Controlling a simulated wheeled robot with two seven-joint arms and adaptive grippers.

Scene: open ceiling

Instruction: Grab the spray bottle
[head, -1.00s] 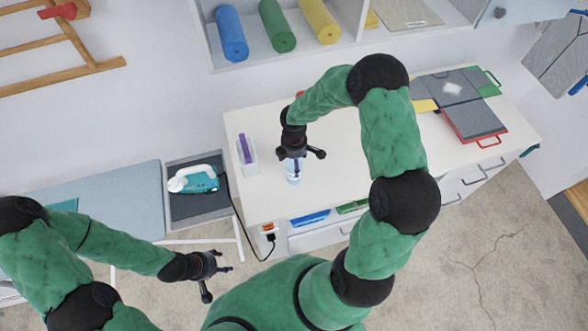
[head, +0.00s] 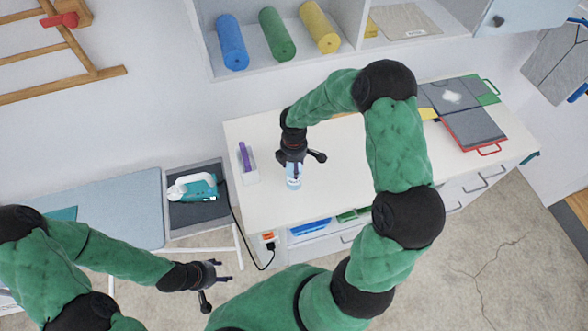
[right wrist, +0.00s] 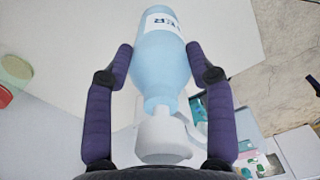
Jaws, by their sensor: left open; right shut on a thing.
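The spray bottle (head: 294,181) is light blue and stands out below my right gripper (head: 293,158), over the white cabinet top. In the right wrist view the bottle (right wrist: 160,75) has a white label with dark letters and a white spray head (right wrist: 163,137). The two purple fingers of my right gripper (right wrist: 160,62) are shut on the bottle's body from both sides. Whether its base touches the cabinet top cannot be told. My left gripper (head: 219,278) is open and empty, low at the left above the floor.
An iron (head: 193,186) rests on a grey stand by the ironing board (head: 115,205). A shelf with rolled mats (head: 274,36) is behind.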

